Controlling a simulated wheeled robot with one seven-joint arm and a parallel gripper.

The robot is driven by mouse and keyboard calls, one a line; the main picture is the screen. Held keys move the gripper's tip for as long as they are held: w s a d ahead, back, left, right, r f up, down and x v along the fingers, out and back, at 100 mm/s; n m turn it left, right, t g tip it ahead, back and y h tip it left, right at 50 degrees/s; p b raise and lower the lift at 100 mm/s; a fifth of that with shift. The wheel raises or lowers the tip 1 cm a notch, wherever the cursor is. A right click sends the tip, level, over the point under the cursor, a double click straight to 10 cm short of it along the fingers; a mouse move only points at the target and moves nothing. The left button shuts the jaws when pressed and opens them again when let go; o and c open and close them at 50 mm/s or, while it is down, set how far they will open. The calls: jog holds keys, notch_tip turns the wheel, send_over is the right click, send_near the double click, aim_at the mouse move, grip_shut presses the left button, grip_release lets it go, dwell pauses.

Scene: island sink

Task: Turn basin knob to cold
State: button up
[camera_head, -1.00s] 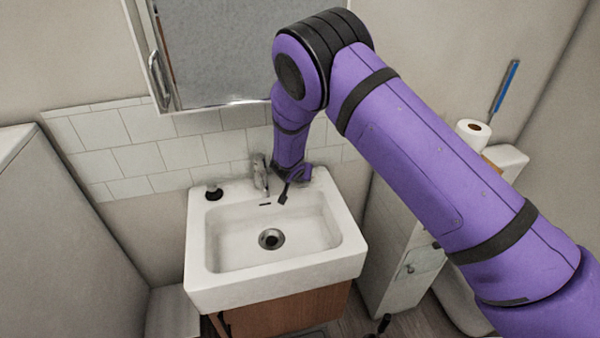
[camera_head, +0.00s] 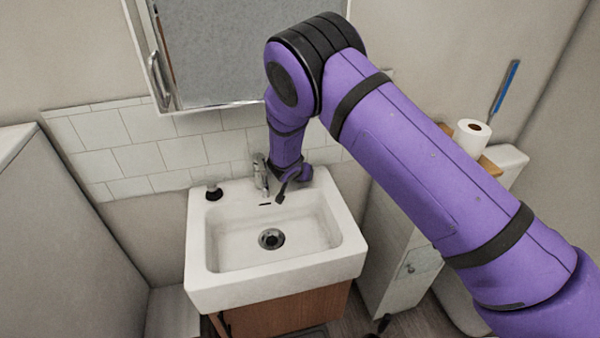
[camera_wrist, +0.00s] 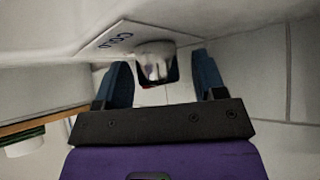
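The basin (camera_head: 215,272) is a white sink with a chrome faucet (camera_head: 259,175) at the middle of its back edge. My gripper (camera_head: 281,193) is just right of the faucet, over the back of the basin. In the wrist view my gripper (camera_wrist: 164,82) is open, its two dark blue fingers well apart. A pale, shiny knob-like part (camera_wrist: 155,60) shows between and beyond the fingertips; whether they touch it I cannot tell.
A mirror cabinet (camera_head: 250,50) hangs above the basin. A white cabinet (camera_head: 400,270) and a toilet paper roll (camera_head: 472,137) are to the right. The basin bowl is empty.

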jog(key=v, duration=0.7)
jog(key=shift+s+r, duration=0.15)
jog(key=shift+r, duration=0.1)
dwell(0.5)
